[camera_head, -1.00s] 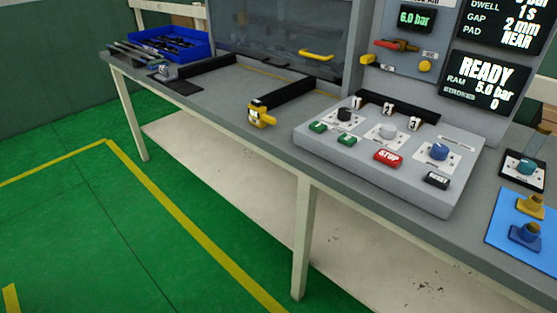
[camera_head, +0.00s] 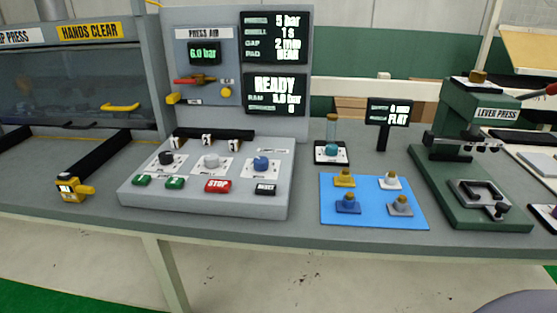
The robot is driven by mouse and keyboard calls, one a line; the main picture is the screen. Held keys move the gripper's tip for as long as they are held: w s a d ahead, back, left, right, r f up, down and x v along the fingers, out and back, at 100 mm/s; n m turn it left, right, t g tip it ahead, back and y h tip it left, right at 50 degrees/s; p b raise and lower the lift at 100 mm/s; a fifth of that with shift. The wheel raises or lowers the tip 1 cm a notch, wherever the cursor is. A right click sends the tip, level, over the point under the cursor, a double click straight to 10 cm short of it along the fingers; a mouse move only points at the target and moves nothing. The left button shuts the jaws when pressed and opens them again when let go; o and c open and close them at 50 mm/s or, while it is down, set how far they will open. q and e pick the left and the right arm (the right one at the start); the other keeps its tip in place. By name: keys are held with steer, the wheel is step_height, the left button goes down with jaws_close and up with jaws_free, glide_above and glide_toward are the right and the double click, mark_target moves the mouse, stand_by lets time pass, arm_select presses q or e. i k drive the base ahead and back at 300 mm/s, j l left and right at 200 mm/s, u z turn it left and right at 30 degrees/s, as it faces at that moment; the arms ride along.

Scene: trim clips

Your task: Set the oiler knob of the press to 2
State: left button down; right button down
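A teal knob (camera_head: 331,150) sits on a small black-edged white plate (camera_head: 320,159) on the bench, right of the control box. A clear upright tube (camera_head: 331,127) stands at it, so it looks like the oiler. Its scale and pointer are too small to read. The sloped grey control box (camera_head: 205,192) carries a black knob (camera_head: 166,159), a white knob (camera_head: 211,161) and a blue knob (camera_head: 261,164). Neither of my grippers is in view.
A blue mat (camera_head: 372,216) with several small knobbed pieces lies right of the control box. A green lever press (camera_head: 475,120) stands further right. A small display (camera_head: 389,112) stands behind the mat. A yellow-and-black device (camera_head: 72,187) is at the left.

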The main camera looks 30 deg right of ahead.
mark_target(331, 150)
steer(key=z, duration=1.3)
steer(key=l, duration=0.35)
